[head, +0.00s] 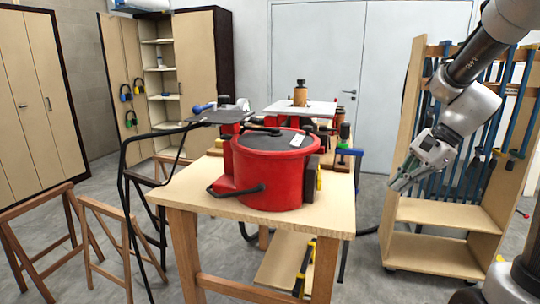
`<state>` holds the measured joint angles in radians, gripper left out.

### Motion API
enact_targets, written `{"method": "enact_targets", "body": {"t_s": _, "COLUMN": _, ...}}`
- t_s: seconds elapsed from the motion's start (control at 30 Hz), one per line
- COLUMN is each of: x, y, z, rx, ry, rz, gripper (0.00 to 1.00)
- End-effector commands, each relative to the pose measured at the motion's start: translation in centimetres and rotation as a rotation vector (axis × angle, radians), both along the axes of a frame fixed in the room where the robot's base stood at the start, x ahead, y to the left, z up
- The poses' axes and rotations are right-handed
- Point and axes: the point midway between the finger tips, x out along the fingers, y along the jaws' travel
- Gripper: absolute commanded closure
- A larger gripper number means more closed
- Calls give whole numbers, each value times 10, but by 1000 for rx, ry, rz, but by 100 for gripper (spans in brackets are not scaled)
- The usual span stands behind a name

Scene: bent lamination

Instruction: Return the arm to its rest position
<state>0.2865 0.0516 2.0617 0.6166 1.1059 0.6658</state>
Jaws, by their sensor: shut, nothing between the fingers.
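My arm comes in from the upper right of the head view. My gripper (403,183) hangs at its end, pointing down and to the left. Its fingers are shut with nothing between them. It is in the air to the right of the wooden table, apart from it, and in front of the wooden clamp rack.
A wooden table (312,215) in the middle bears a red pot-like vessel (268,175) with a dark lid. The wooden clamp rack (440,213) with blue bars stands close behind my arm. Wooden trestles (95,235) stand at left. Open cabinets (195,60) are behind.

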Motion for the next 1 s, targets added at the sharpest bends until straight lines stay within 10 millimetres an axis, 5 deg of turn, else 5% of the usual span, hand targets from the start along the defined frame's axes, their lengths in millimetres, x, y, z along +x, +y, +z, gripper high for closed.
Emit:
{"method": "enact_targets", "body": {"t_s": 0.3, "x": -118, "y": -29, "z": 12, "rx": -456, "ry": -254, "rz": 769, "gripper": 100}}
{"method": "enact_targets", "body": {"t_s": 0.5, "x": -173, "y": -37, "z": 26, "rx": -689, "ry": -369, "rz": 1068, "gripper": 100}}
{"method": "enact_targets", "body": {"t_s": 0.67, "x": -189, "y": -30, "z": 37, "rx": -757, "ry": -454, "rz": 1102, "gripper": 100}}
{"method": "enact_targets", "body": {"t_s": 1.0, "x": -189, "y": -23, "z": 46, "rx": -775, "ry": -504, "rz": 1112, "gripper": 100}}
